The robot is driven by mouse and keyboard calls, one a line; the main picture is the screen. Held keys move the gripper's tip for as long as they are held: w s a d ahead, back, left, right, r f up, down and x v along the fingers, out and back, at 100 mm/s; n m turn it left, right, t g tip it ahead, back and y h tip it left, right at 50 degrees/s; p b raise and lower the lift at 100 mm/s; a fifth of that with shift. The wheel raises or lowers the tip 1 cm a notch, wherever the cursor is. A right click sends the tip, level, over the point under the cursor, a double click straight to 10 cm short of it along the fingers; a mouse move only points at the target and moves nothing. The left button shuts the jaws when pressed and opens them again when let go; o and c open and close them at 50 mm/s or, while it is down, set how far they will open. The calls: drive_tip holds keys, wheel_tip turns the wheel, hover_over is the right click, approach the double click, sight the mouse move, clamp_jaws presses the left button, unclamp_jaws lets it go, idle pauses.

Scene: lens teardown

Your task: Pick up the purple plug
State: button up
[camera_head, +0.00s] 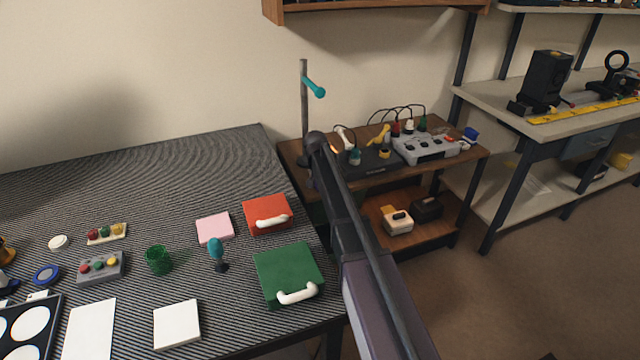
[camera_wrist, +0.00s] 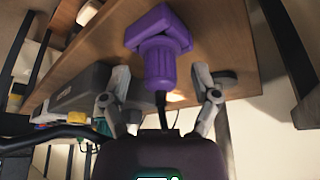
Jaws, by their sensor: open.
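The purple plug (camera_wrist: 160,62) shows in the wrist view, at the upper middle. It has a ribbed round body below a blocky purple part, and a dark cord runs from its end toward my gripper. My gripper (camera_wrist: 160,82) is open, with one grey finger on each side of the plug's round body and a visible gap on both sides. In the head view my arm reaches to the wooden bench (camera_head: 292,150). I cannot make out the plug or the fingers there; my arm covers that part.
On the bench are a dark soldering station (camera_head: 378,160), a grey power box (camera_head: 425,148) with cables and plugs, and a stand with a teal rod (camera_head: 314,86). The striped table (camera_head: 120,190) at left holds green and red boxes. A shelf unit stands at right.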

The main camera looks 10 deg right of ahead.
drive_tip(key=shift+c, duration=0.2)
idle(0.4)
clamp_jaws()
